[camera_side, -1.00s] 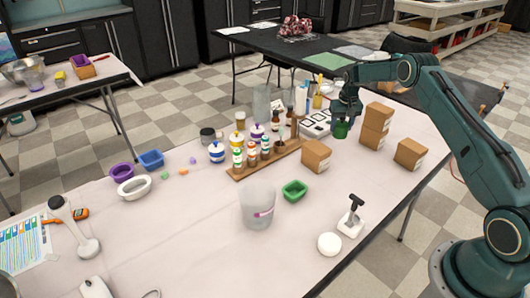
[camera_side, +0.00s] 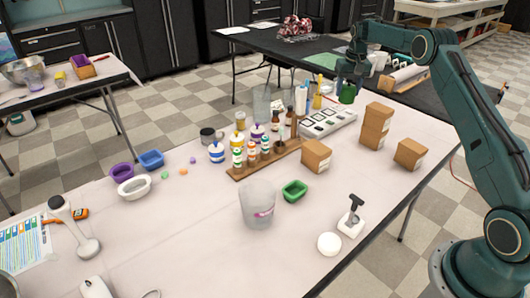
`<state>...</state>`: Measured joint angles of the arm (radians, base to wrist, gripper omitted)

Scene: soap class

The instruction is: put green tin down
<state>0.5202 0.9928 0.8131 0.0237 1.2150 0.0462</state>
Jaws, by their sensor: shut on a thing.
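The green tin (camera_side: 348,95) is a small dark green cylinder, upright near the back right of the white table. My gripper (camera_side: 350,82) comes down over it from above and is shut on it. The gripper's fingers partly hide the tin's upper part. I cannot tell whether the tin's bottom touches a surface or hangs above it. It shows close to the table's far edge, behind a white tray with dark squares (camera_side: 328,122).
Cardboard boxes (camera_side: 376,126) stand right of the tray, with another box (camera_side: 316,156) in front of it. A wooden rack with small bottles (camera_side: 265,158) is to the left. A dark table (camera_side: 300,48) stands behind.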

